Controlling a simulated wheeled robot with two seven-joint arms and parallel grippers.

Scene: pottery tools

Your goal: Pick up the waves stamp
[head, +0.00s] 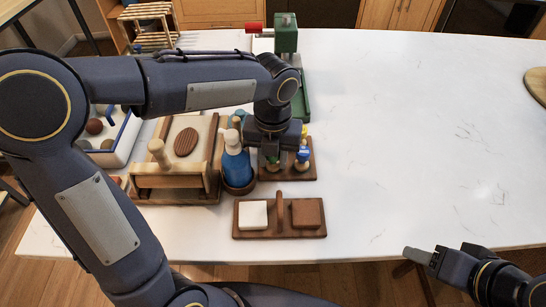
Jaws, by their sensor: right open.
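A small wooden stand (312,172) carries stamps with coloured handles, with yellow and blue on a visible one (303,157) and some green beside it. I cannot tell which is the waves stamp, as no stamp face shows. My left gripper (272,156) points down over the left part of this stand. Its fingers are largely hidden by its own body and the stamps, so I cannot tell whether it holds anything. My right gripper (418,256) is open at the lower right, over the table's front edge and far from the stamps.
A blue bottle (236,163) in a wooden holder stands close left of the stand. A wooden tray with a white and a brown block (279,234) lies in front. A wooden press-like box (168,182) is farther left, a green device (286,34) behind.

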